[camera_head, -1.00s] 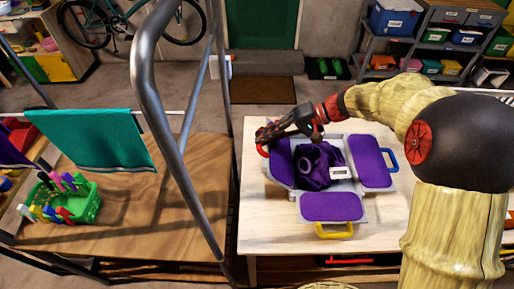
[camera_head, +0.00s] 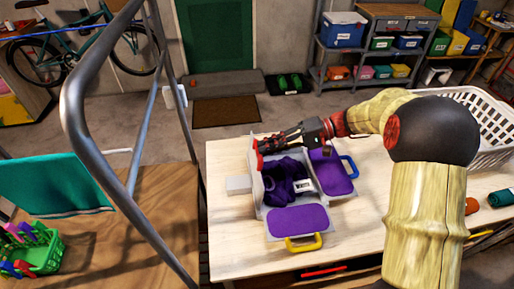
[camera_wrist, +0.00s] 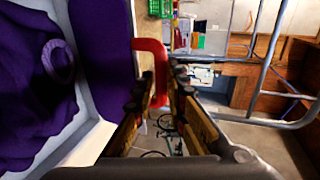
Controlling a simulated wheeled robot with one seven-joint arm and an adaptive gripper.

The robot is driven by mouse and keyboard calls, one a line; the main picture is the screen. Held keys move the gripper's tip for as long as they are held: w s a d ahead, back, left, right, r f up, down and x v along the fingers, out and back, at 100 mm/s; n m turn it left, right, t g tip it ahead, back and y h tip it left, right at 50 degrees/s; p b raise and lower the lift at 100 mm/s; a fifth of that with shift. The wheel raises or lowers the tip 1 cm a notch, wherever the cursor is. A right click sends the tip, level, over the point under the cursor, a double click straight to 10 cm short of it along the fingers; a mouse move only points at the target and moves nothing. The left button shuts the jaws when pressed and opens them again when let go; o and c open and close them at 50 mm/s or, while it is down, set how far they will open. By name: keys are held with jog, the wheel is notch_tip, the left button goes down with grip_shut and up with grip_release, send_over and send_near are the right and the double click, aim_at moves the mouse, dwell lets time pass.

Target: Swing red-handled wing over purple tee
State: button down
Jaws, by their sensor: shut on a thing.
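The folding board lies on the pale table, and its red-handled wing (camera_head: 257,186) stands up roughly on edge at the left side. The purple tee (camera_head: 284,183) lies crumpled in the middle; it also shows in the wrist view (camera_wrist: 35,90). My gripper (camera_head: 262,145) is shut on the red handle (camera_wrist: 150,46) at the wing's top edge. The fingers hide part of the handle. The wing's purple face (camera_wrist: 106,60) is towards the tee. The blue-handled wing (camera_head: 330,172) and yellow-handled flap (camera_head: 298,220) lie flat, open.
A pale block (camera_head: 238,184) sits left of the board. A white basket (camera_head: 482,125), an orange item (camera_head: 471,206) and a teal roll (camera_head: 501,197) are at the table's right. A metal rail frame (camera_head: 75,115) rises at left.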

jog(key=shift+y, duration=0.6)
jog(key=shift+s+d+f, duration=0.15)
jog(key=shift+d+f, duration=0.65)
jog(key=shift+f, duration=0.25)
jog(key=shift+s+d+f, duration=0.1)
jog(key=shift+d+f, duration=0.65)
jog(key=shift+f, duration=0.3)
jog(key=c, duration=1.8)
grip_release()
jog(key=shift+w+a+f, duration=0.1)
jog(key=shift+w+a, duration=0.05)
jog(key=shift+a, duration=0.05)
jog(key=shift+d, duration=0.2)
jog(key=shift+c, duration=0.5)
jog(key=shift+d+r, duration=0.2)
jog(key=shift+d, duration=0.05)
jog(key=shift+c, duration=0.3)
jog(key=d+r, duration=0.1)
jog(key=d, duration=0.2)
jog(key=d+r, duration=0.1)
jog(key=d, duration=0.3)
jog(key=w+d+r, duration=0.1)
jog(key=d, duration=0.3)
jog(key=shift+d, duration=0.15)
jog(key=shift+c, duration=0.6)
